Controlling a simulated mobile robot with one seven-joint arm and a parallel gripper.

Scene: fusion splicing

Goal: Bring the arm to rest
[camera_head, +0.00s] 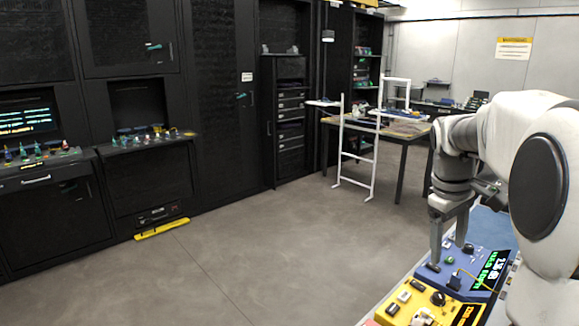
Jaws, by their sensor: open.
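My arm comes in from the right edge and bends down, with its white links and dark grey wrist in the foreground. My gripper (436,262) points down over the bench at the lower right. It is beside a blue device (475,262) with a lit green display and knobs. I see no object between its fingers. The gap between the fingertips is hard to see from this angle, and so is whether they touch the device.
A yellow device (440,300) with black switches and a knob stands in front of the blue one. Black cabinets (215,120) line the left wall. A table (385,128) and a white frame (356,150) stand behind. The grey floor (250,240) is mostly clear.

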